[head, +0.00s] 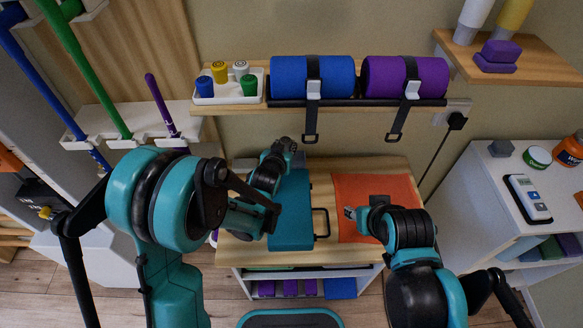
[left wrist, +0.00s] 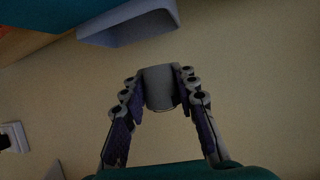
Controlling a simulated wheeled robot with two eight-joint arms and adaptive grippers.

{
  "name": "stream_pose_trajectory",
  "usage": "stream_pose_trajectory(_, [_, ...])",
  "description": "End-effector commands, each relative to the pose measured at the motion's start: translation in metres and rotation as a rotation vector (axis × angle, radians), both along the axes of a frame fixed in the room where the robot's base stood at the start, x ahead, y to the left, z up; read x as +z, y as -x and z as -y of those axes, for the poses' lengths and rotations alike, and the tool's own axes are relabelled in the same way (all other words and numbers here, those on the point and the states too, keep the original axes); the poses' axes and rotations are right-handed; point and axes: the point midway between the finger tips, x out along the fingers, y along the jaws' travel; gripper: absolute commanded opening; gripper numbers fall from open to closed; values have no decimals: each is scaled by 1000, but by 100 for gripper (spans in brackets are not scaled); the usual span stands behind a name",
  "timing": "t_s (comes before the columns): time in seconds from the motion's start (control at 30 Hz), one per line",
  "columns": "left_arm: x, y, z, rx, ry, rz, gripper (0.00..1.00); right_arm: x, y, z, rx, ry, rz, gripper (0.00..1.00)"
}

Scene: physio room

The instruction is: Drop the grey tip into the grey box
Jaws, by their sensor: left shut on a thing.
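In the left wrist view the grey tip (left wrist: 160,87), a short grey cylinder, is held between the two fingers of my left gripper (left wrist: 160,92). A pale grey box (left wrist: 128,27) shows at the top of that view, apart from the tip. In the head view my left gripper (head: 284,147) is in front of the wall, just below the wall shelf. The tip is not clear there, and the box is mostly hidden behind the gripper. My right gripper (head: 352,213) is over the orange mat, small and partly hidden by its own arm; its jaw opening is unclear.
A teal case (head: 291,222) lies on the wooden table beside the orange mat (head: 375,190). Above, a shelf holds a white tray (head: 229,99) with several coloured tips, and blue (head: 288,75) and purple (head: 432,77) rolls with hanging straps. A white cabinet (head: 485,180) stands right.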

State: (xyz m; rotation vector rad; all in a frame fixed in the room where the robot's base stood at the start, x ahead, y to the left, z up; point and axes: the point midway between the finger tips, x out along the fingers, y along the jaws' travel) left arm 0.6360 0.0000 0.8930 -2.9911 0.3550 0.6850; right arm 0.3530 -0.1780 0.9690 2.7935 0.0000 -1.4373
Motion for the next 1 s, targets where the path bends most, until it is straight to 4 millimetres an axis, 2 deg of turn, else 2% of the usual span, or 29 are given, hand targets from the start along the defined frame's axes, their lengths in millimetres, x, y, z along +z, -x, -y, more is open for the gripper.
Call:
stream_pose_trajectory(0.1, [-7,0,0,0,0,0,0,-6,0,0,0,0,0,40])
stream_pose_trajectory(0.33, [-6,0,0,0,0,0,0,-4,0,0,0,0,0,40])
stream_pose_trajectory(0.37, [-6,0,0,0,0,0,35,-4,0,0,0,0,0,40])
stream_pose_trajectory(0.43, [-6,0,0,0,0,0,53,-4,0,0,0,0,0,40])
stream_pose_trajectory(0.77, [-5,2,0,0,0,0,53,-4,0,0,0,0,0,40])
stream_pose_trajectory(0.87, [-2,9,-2,0,0,0,53,-4,0,0,0,0,0,40])
stream_pose_trajectory(1.0, [9,31,-7,-1,0,0,53,-4,0,0,0,0,0,40])
